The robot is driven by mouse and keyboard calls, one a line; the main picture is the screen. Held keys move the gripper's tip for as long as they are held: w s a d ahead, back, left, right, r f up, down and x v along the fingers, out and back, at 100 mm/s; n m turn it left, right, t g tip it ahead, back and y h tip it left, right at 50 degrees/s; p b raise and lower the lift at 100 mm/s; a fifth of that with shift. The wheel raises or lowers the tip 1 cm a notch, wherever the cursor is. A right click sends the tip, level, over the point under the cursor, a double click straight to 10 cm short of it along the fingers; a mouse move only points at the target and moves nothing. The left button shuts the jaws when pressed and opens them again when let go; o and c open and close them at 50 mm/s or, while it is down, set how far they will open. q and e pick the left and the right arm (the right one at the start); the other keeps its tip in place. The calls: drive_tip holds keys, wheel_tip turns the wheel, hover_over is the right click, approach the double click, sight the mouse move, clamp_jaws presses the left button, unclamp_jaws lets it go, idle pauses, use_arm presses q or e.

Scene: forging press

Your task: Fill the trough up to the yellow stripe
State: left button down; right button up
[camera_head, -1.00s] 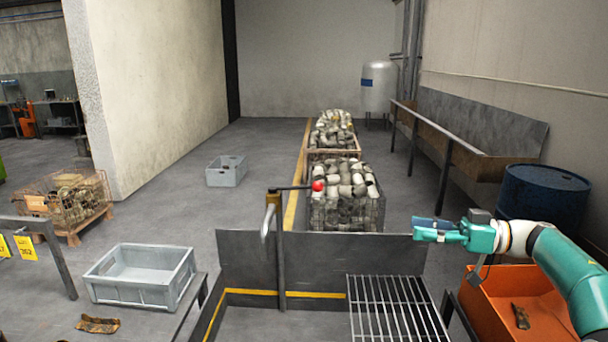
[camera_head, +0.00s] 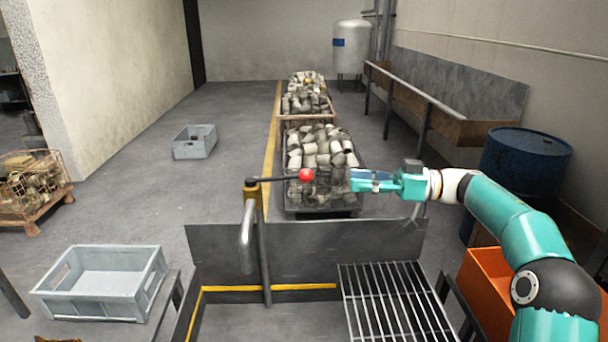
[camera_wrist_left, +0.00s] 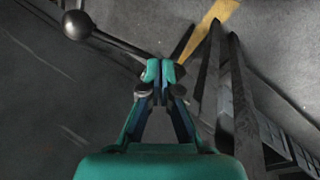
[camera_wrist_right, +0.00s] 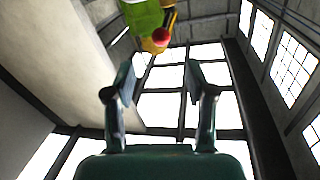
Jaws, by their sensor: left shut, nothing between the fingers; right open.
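The trough (camera_head: 222,243) is a grey metal basin at the bottom of the head view, with a yellow stripe (camera_head: 265,287) along its inner walls. I see no clear water in its visible part. A standpipe with a brass valve (camera_head: 251,190) and a downturned grey spout (camera_head: 247,238) stands over it. The valve's dark lever (camera_head: 280,180) points right and ends in a red knob (camera_head: 306,175). My right gripper (camera_head: 356,180) is open, right of the knob and apart from it. In the right wrist view a red ball (camera_wrist_right: 161,37) shows beyond the fingers. My left gripper (camera_wrist_left: 163,72) is shut and empty.
A slatted grate (camera_head: 395,305) covers the trough's right part. An orange bin (camera_head: 484,270) and blue drum (camera_head: 525,165) stand to the right. A grey crate (camera_head: 100,290) is at left. Crates of pipe fittings (camera_head: 320,150) stand behind. A dark ball-ended rod (camera_wrist_left: 78,24) is near my left gripper.

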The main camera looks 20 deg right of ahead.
sight(305, 174)
drive_tip(key=p+x, duration=0.1)
drive_tip(key=x, duration=1)
drive_tip(key=shift+w+a, duration=0.2)
drive_tip(key=shift+a, duration=0.05)
clamp_jaws()
